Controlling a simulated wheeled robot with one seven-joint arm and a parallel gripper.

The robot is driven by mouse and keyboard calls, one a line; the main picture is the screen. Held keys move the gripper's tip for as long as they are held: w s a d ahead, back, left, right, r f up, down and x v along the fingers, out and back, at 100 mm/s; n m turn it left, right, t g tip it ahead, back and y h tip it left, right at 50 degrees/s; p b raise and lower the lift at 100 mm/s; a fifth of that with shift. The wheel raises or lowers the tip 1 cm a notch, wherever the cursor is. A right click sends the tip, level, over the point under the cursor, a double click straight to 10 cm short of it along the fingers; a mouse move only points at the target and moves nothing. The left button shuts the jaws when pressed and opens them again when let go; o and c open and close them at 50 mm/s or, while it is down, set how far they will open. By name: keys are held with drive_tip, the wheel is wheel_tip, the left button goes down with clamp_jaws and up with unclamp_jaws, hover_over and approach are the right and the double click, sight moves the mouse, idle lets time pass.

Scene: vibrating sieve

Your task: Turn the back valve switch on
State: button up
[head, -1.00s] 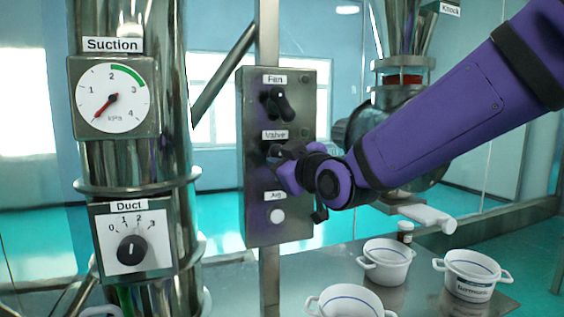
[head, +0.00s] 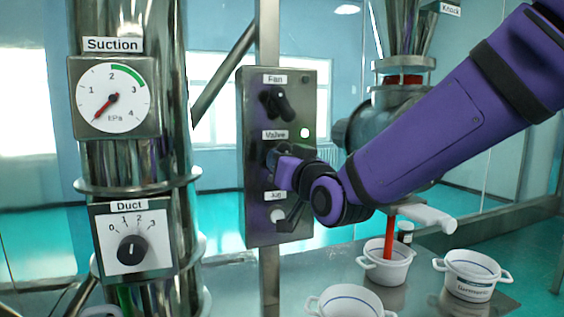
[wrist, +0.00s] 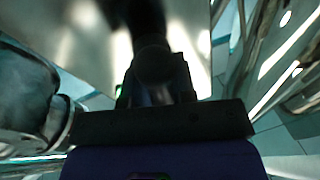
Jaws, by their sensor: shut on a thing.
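The valve switch sits under the "Valve" label (head: 274,135) on the grey control box (head: 255,215). In the head view my gripper hides most of the switch. My gripper (head: 272,160) is at the switch, shut on its dark knob. In the wrist view the dark knob (wrist: 153,62) shows between the jaws, though the view is dim and blurred. The valve lamp (head: 305,132) glows pale. A red stream (head: 390,234) runs from the spout down into a white pot (head: 373,270).
The fan switch (head: 279,102) is just above my gripper and the white jog button (head: 278,214) just below it. Two more white pots (head: 340,303) (head: 452,284) stand on the metal table. The suction gauge (head: 110,98) and duct dial (head: 132,249) are at the left.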

drive_tip(key=shift+m+t+h, duration=0.4)
drive_tip(key=shift+m+t, duration=0.1)
drive_tip(key=shift+m, duration=2.1)
drive_tip(key=o, duration=0.9)
